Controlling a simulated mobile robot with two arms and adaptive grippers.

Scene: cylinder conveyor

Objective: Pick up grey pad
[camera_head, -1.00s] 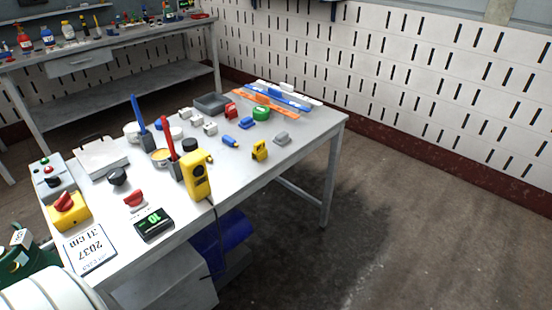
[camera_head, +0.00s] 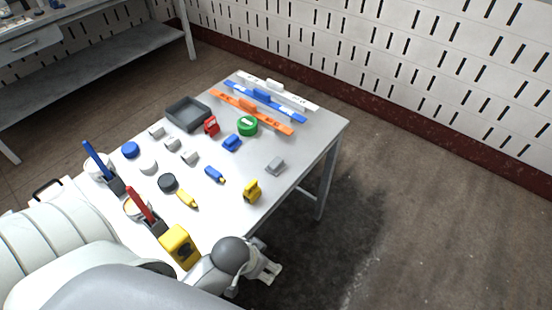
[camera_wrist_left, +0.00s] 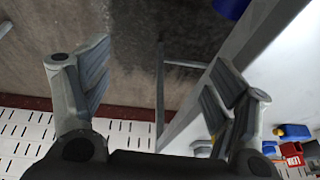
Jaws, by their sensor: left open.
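A small grey pad (camera_head: 276,166) with a raised block lies on the right part of the white table, near its right edge. My left gripper (camera_head: 266,272) is beyond the table's front edge, apart from the pad and nearer to the camera. In the left wrist view my left gripper (camera_wrist_left: 160,62) has its two fingers wide apart with nothing between them. My right gripper is not in view.
A yellow clamp-like item (camera_head: 253,191) and a blue-and-yellow stick (camera_head: 214,174) lie near the pad. A yellow device (camera_head: 180,246) stands close to my left arm. Orange (camera_head: 222,99), blue and white rails lie at the back. Floor right of the table is clear.

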